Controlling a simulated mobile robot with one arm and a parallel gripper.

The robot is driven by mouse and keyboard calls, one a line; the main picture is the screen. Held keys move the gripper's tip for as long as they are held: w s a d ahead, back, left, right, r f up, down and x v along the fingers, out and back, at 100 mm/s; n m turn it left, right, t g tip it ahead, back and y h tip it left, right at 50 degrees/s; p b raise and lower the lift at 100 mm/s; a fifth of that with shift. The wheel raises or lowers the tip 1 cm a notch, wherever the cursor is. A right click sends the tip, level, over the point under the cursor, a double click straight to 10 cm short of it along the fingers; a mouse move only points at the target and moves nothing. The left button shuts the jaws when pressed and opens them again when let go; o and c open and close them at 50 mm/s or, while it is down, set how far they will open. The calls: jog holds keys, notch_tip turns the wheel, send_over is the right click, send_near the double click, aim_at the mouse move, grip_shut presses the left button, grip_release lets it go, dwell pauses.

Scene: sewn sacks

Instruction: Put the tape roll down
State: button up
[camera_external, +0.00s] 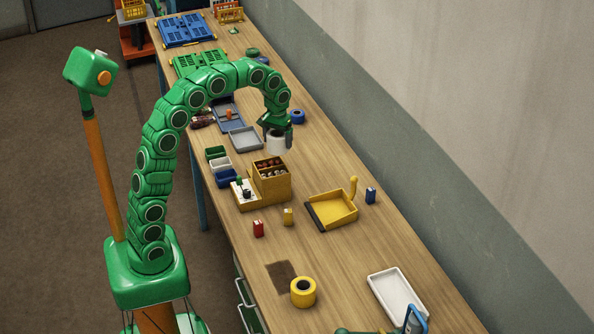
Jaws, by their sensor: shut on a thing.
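My gripper (276,130) points down over the long wooden table, just behind the yellow organizer box. It is shut on a white cylindrical tape roll (278,145), which hangs upright below the fingers. From this angle I cannot tell for sure whether the roll's lower edge touches anything. A blue roll (298,117) lies on the table just behind and right of my gripper. A yellow roll (303,292) with a dark centre stands near the front.
The yellow organizer (271,188) holds several small items. Small bins (220,165) and a grey tray (244,139) are to its left. A yellow dustpan (332,210) and white tray (397,295) lie to the right. Bare wood (330,155) lies right of my gripper, before the wall.

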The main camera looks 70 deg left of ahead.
jog(key=s+a+f+n, duration=0.2)
jog(key=a+n, duration=0.4)
jog(key=a, duration=1.7)
jog(key=shift+w+a+f, duration=1.25)
jog(key=shift+w+f, duration=0.65)
jog(key=shift+f, duration=0.55)
jog(key=shift+w+a+f, duration=1.3)
jog(key=shift+w+f, duration=0.55)
jog(key=shift+f, duration=0.55)
jog(key=shift+w+a+f, duration=1.25)
jog(key=shift+w+f, duration=0.65)
jog(key=shift+f, duration=0.55)
jog(key=shift+w+a+f, duration=0.2)
jog(key=shift+w+f, duration=0.05)
jog(key=shift+f, duration=1.6)
jog(key=shift+f, duration=0.1)
